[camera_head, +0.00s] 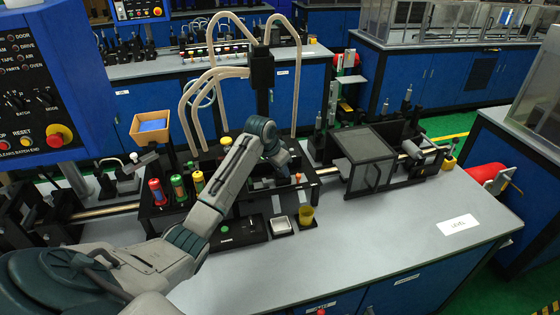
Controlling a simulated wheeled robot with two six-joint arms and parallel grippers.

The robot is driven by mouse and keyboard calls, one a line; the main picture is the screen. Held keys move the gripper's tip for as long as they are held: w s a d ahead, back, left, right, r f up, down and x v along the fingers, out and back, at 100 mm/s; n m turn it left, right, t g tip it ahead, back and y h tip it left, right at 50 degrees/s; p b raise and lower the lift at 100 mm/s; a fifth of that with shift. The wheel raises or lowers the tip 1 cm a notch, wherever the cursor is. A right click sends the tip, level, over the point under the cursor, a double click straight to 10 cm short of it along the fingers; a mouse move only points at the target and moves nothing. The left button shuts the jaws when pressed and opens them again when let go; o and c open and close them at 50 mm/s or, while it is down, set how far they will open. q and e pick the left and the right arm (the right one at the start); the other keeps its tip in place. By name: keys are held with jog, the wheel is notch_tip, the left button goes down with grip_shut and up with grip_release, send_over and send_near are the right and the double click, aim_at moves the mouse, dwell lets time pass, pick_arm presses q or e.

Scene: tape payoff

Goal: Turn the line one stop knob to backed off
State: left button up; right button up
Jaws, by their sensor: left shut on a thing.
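My left arm comes in from the lower left and reaches over the black payoff station (314,187) in the middle of the bench. My left gripper (284,168) points down at the rear right part of this station. It is shut on a small part there, which the jaws and wrist mostly hide. I cannot make out the line one stop knob for certain, nor which way it is set. My right gripper is not in view.
Red, green and yellow-topped cylinders (178,187) stand left of the arm. A dark clear-sided box (364,160) stands to the right. The front right bench top is clear around a white label (459,225).

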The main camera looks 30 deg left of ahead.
pick_arm(q)
jog(key=n+p, duration=0.1)
jog(key=n+y+p, duration=0.1)
jog(key=shift+d+r+n+p, duration=0.1)
jog(key=shift+r+n+p, duration=0.2)
jog(key=shift+n+p, duration=0.1)
jog(key=shift+f+n+p, duration=0.1)
jog(key=shift+n+p, duration=0.35)
jog(key=shift+n, duration=0.05)
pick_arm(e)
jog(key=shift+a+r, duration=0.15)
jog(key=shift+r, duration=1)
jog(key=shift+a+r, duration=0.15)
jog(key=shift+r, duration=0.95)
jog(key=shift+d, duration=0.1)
pick_arm(q)
jog(key=o, duration=1)
jog(key=shift+f, duration=0.1)
jog(key=shift+c, duration=0.2)
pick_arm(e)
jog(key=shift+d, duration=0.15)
pick_arm(q)
jog(key=b+v, duration=0.3)
jog(key=v, duration=0.7)
jog(key=shift+s+d+r+b, duration=0.2)
jog(key=shift+r+b, duration=0.15)
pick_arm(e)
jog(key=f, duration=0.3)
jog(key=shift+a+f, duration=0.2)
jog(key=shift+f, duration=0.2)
